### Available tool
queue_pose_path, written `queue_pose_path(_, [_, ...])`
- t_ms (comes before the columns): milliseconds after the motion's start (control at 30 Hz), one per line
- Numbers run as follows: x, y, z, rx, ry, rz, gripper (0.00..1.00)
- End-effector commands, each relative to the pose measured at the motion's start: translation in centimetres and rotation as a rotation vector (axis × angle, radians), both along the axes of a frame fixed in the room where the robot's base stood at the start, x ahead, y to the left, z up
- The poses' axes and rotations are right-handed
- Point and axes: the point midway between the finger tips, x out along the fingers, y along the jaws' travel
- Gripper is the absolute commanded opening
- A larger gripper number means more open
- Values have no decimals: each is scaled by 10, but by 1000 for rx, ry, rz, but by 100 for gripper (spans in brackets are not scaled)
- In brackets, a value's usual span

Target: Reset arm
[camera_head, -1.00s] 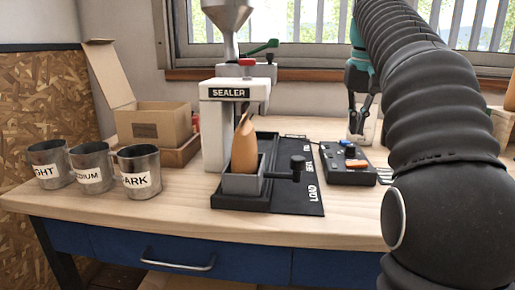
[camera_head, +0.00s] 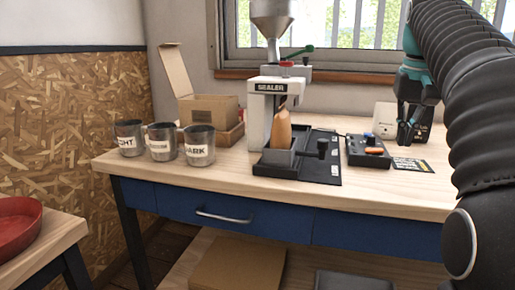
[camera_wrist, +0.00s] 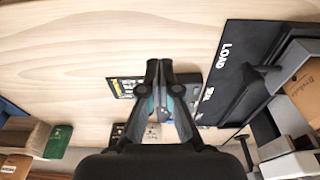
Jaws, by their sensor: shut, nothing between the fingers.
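My arm runs down the right side of the head view, ribbed and black. My gripper (camera_head: 407,136) points down over the right part of the wooden workbench (camera_head: 400,200). In the wrist view my gripper (camera_wrist: 159,66) has its two fingertips together with nothing between them. It hangs above the bench near a dark printed card (camera_head: 411,165). The card also shows in the wrist view (camera_wrist: 121,88), beside the fingers.
The sealer (camera_head: 268,108) holds a tan bag (camera_head: 281,128) in its grey holder. A control box (camera_head: 367,151) stands right of it. Labelled metal cups (camera_head: 163,143) and an open carton (camera_head: 207,108) are at left. A red tray (camera_head: 16,224) sits on another table. The bench front is clear.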

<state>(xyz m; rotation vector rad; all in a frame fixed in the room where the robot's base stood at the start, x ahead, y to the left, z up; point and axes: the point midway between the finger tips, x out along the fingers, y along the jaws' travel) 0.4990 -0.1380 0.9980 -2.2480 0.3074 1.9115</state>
Motion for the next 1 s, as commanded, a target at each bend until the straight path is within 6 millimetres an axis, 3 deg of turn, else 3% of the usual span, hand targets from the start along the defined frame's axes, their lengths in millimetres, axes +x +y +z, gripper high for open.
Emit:
queue_pose_path(367, [-19, 26, -18, -12, -41, 38, 0])
queue_pose_path(567, [-41, 47, -41, -21, -81, 71, 0])
queue_pose_path(767, [-79, 79, -86, -33, -144, 124, 0])
queue_pose_path(1000, [-132, 110, -158, -43, -225, 189, 0])
